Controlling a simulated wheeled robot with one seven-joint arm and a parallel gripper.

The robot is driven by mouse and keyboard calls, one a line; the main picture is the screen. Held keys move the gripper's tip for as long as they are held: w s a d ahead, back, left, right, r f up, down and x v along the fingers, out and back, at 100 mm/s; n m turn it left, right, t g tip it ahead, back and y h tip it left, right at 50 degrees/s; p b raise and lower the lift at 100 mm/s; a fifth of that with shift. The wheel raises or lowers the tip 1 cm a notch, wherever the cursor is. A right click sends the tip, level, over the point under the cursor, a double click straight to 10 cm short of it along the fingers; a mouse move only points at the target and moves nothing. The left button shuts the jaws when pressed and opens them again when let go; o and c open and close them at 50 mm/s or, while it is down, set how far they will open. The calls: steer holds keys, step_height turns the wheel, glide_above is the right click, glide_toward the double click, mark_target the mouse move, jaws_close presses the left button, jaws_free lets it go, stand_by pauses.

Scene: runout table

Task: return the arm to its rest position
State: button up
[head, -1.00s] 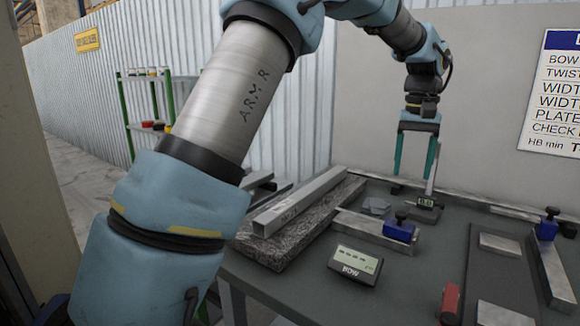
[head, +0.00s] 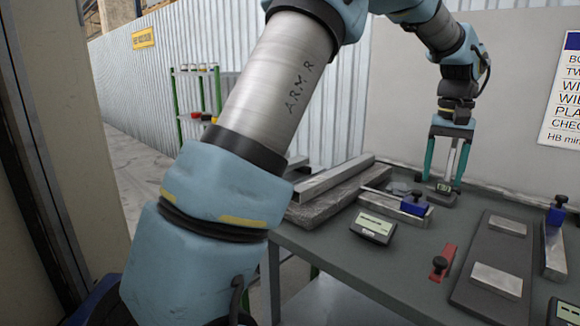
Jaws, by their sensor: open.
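My gripper (head: 444,181) hangs from the arm at the right of the head view, pointing down over the back of the grey table (head: 340,258). Its two green fingers are spread apart. A small digital gauge (head: 442,188) with a thin upright post shows between the fingers in the picture. I cannot tell whether a finger touches it. My arm reaches up from the lower left, bends above the top edge of the picture and comes down to the gripper.
Left of the gripper are a blue-knobbed bar (head: 414,204), a BOW display (head: 373,227), a dark slab (head: 327,204) and a metal bar (head: 336,177). A red clamp (head: 443,262) and a dark plate (head: 488,247) lie in front. A wall stands behind the table.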

steer(key=w+a+f+n, duration=0.1)
steer(key=a+f, duration=0.2)
steer(key=a, duration=0.9)
steer(key=w+a+f+n, duration=0.1)
steer(key=a+f, duration=0.3)
steer(key=a, duration=0.9)
steer(key=s+a+f+n, duration=0.1)
steer(key=s+a+f, duration=0.1)
steer(key=s+a, duration=0.2)
steer(key=s+a+f+n+t, duration=0.1)
steer(key=s+a, duration=0.4)
steer(key=a, duration=0.6)
steer(key=shift+s+f+n+t, duration=0.15)
steer(key=shift+f+n+t, duration=0.15)
steer(key=shift+f, duration=0.5)
